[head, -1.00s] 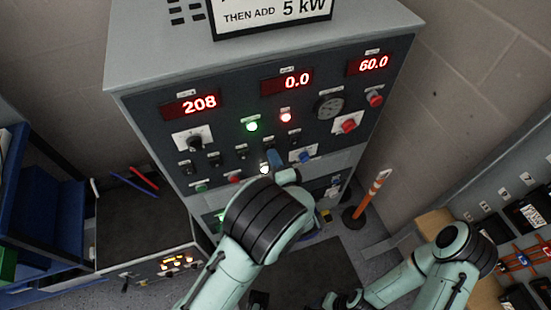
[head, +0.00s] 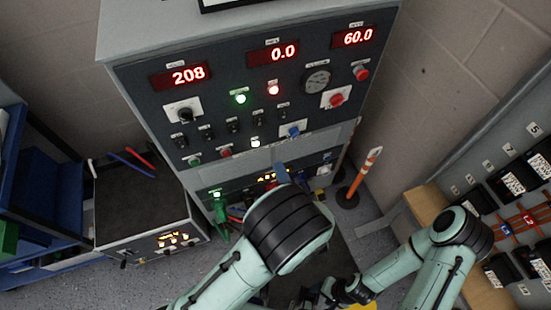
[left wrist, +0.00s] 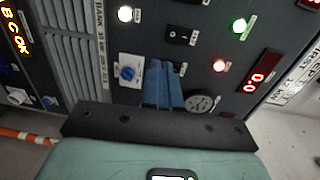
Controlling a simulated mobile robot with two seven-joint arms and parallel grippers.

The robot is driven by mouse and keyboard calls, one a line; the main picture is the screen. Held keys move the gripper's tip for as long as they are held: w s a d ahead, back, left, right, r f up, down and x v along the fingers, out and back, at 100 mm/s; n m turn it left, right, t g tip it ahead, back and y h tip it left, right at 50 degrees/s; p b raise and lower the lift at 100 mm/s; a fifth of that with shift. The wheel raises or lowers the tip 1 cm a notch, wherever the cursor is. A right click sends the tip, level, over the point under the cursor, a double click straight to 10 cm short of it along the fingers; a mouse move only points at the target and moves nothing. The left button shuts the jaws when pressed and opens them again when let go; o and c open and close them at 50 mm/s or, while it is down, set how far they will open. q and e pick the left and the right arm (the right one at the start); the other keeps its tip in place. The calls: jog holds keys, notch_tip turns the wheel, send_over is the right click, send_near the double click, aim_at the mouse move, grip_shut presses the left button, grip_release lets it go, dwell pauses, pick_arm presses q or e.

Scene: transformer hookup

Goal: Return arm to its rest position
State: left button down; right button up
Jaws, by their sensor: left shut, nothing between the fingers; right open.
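My left gripper (head: 280,170) shows as blue fingertips past my large arm joint, in front of the lower part of the grey control cabinet (head: 215,48). In the left wrist view its blue fingers (left wrist: 163,66) are together with nothing between them, in front of the panel. They overlap the view of the panel between a blue knob (left wrist: 129,73) and a round gauge (left wrist: 200,103); I cannot tell the gap to the panel. My right gripper (head: 326,292) is dark and low in the head view, open, its fingertips partly hidden.
The cabinet displays read 208 (head: 188,75), 0.0 (head: 272,54) and 60.0 (head: 357,38). Green (head: 240,99) and red (head: 273,90) lamps are lit. An orange post (head: 365,172) stands right of the cabinet. A low unit (head: 140,205) stands left. Black breakers (head: 520,172) line the right.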

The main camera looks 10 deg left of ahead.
pick_arm(q)
jog(key=shift+s, duration=0.2)
dwell(0.5)
jog(key=s+a+f+n+g+h, duration=0.3)
jog(key=f+g, duration=0.1)
jog(key=f, duration=0.7)
jog(key=s+a+f+n+g+h, duration=0.2)
jog(key=a+f+n+g+h, duration=0.15)
jog(key=f, duration=0.85)
jog(key=s+d+f+n+g+h, duration=0.1)
jog(key=s+f+n+g+h, duration=0.2)
jog(key=s, duration=0.6)
jog(key=s+d+f+n+g+h+p, duration=0.1)
jog(key=s+f+n+g+h, duration=0.2)
jog(key=s, duration=0.6)
jog(key=n+g+h, duration=0.1)
jog(key=n, duration=0.1)
jog(key=shift+s+d+n+g, duration=0.2)
jog(key=shift+s+n+g, duration=0.1)
jog(key=shift+n+g, duration=0.05)
